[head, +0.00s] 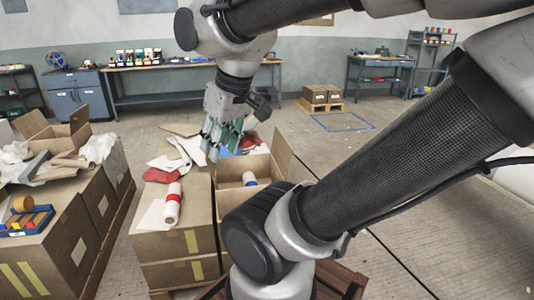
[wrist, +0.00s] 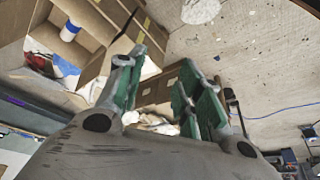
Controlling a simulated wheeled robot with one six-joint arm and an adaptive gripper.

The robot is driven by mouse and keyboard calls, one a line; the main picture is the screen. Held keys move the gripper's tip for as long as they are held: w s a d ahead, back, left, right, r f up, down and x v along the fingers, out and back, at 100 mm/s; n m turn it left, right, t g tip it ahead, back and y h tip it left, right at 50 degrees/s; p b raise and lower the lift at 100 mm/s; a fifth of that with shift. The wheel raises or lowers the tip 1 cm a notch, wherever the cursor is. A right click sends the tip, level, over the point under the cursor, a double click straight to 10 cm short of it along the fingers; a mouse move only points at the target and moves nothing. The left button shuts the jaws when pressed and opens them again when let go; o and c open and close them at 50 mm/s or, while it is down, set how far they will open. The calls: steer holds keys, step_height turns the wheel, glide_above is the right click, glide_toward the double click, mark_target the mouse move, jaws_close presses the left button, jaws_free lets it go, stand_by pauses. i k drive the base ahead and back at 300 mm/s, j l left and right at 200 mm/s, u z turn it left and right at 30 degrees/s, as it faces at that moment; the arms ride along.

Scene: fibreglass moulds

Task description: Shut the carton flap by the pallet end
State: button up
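An open carton (head: 232,168) sits on the stack in front of me. Its right flap (head: 283,143) stands up and leans outward. A white and blue roll (head: 249,179) lies inside; it also shows in the wrist view (wrist: 70,32), within the carton's walls at upper left. My gripper (head: 224,148) points down over the far left part of this carton, left of the raised flap. In the wrist view its green-padded fingers (wrist: 160,85) are spread with nothing between them. I cannot tell whether they touch anything. My arm hides the carton's near right side.
Papers, a red cloth (head: 162,175) and a red-and-white roll (head: 173,204) lie on the boxes left of the carton. Another open carton (head: 55,135) stands on the left stack. A wooden pallet (head: 340,278) edge shows low right. The floor behind is mostly clear.

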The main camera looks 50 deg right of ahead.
mark_target(282, 152)
steer(key=l+u, duration=0.25)
steer(key=l, duration=3.85)
steer(key=k+j+u, duration=0.1)
steer(key=k+j, duration=0.25)
steer(key=k+j+u, duration=0.15)
steer(key=k+j, duration=0.15)
steer(key=j, duration=0.1)
